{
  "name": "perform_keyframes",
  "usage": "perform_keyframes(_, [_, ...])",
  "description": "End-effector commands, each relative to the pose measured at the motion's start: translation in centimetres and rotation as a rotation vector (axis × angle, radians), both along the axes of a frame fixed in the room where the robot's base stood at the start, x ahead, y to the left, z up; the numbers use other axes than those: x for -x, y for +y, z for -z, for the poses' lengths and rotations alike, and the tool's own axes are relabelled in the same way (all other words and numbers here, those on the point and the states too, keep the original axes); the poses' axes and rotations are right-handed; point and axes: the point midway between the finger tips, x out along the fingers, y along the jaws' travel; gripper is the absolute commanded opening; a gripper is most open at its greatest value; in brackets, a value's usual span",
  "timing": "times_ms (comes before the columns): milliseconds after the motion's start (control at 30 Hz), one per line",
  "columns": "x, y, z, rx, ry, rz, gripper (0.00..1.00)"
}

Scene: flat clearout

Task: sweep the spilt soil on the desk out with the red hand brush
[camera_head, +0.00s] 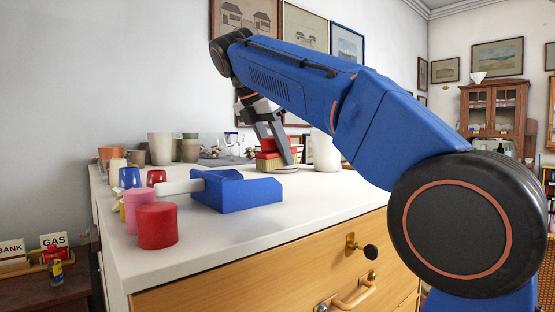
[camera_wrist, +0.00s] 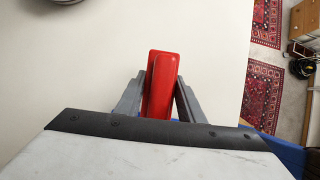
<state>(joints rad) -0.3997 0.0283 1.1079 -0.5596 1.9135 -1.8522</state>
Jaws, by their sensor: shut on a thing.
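The red hand brush (camera_head: 268,155) is at the far part of the white desk (camera_head: 250,228), its pale bristles facing down at or just above the top. My gripper (camera_head: 272,133) is shut on it from above. In the wrist view the brush (camera_wrist: 161,84) stands out between the two grey fingers (camera_wrist: 162,95) over bare desk. I cannot make out the spilt soil in either view; my arm and the objects hide part of the desk.
A blue block-like thing (camera_head: 237,192) with a white handle lies near the front. Red (camera_head: 157,226) and pink (camera_head: 138,211) pots stand at the left front edge, with several cups behind. A white pot (camera_head: 326,152) stands right of the brush.

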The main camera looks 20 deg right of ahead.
Motion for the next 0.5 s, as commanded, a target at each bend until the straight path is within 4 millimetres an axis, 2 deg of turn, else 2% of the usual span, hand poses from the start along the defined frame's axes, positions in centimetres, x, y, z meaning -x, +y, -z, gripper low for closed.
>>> perform_keyframes(267, [0.0,0.0,-0.1,0.0,0.0,0.0,0.0])
perform_keyframes(500, [0.0,0.0,-1.8,-0.001,-0.002,0.001,0.0])
